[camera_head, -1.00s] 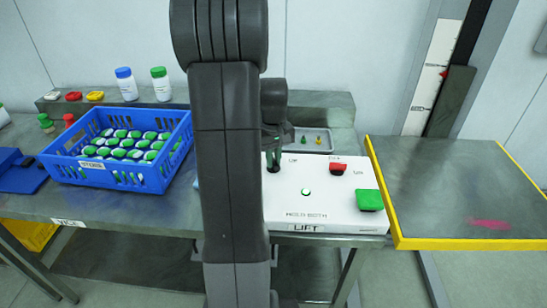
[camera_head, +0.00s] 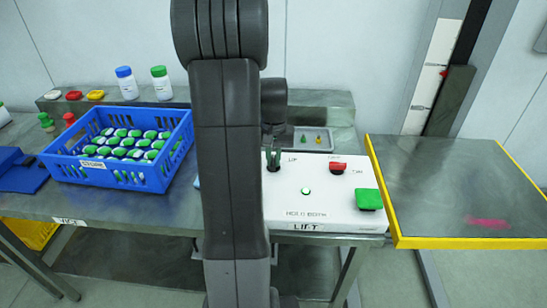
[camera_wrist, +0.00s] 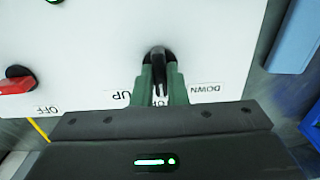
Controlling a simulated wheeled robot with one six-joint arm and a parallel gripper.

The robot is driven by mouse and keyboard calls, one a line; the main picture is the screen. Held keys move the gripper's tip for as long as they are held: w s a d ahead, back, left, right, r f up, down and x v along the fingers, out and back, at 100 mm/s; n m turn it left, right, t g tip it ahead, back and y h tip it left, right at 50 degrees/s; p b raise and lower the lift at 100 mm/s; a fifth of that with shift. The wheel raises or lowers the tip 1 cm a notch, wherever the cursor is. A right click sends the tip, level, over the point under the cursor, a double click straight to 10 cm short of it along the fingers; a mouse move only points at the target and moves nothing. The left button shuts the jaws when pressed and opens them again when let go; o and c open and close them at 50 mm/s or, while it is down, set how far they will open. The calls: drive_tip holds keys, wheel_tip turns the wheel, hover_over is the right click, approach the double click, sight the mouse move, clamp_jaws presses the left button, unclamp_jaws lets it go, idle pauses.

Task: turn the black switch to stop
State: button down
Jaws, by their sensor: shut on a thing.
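The black switch (camera_wrist: 157,60) is on the white lift panel (camera_wrist: 90,40). In the wrist view its handle lies between the two green fingers of my gripper (camera_wrist: 160,77), which is shut on it. The handle points down the picture, towards a middle label mostly hidden by the fingers, between UP (camera_wrist: 121,96) and DOWN (camera_wrist: 205,88). In the head view my gripper (camera_head: 273,160) is at the panel's back left corner, and the switch there is too small to make out clearly.
The panel also carries a red switch (camera_head: 337,168), a lit round lamp (camera_head: 306,191) and a green button (camera_head: 368,199). A yellow-edged lift platform (camera_head: 450,190) stands to the right. A blue crate (camera_head: 120,175) of green-capped bottles is on the left.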

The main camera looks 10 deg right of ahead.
sight(273, 160)
drive_tip(key=c, duration=1.4)
unclamp_jaws()
drive_tip(key=shift+c, duration=0.2)
wheel_tip(273, 160, up, 14)
drive_tip(key=shift+f, duration=0.1)
wheel_tip(273, 160, down, 14)
drive_tip(key=shift+r, duration=0.1)
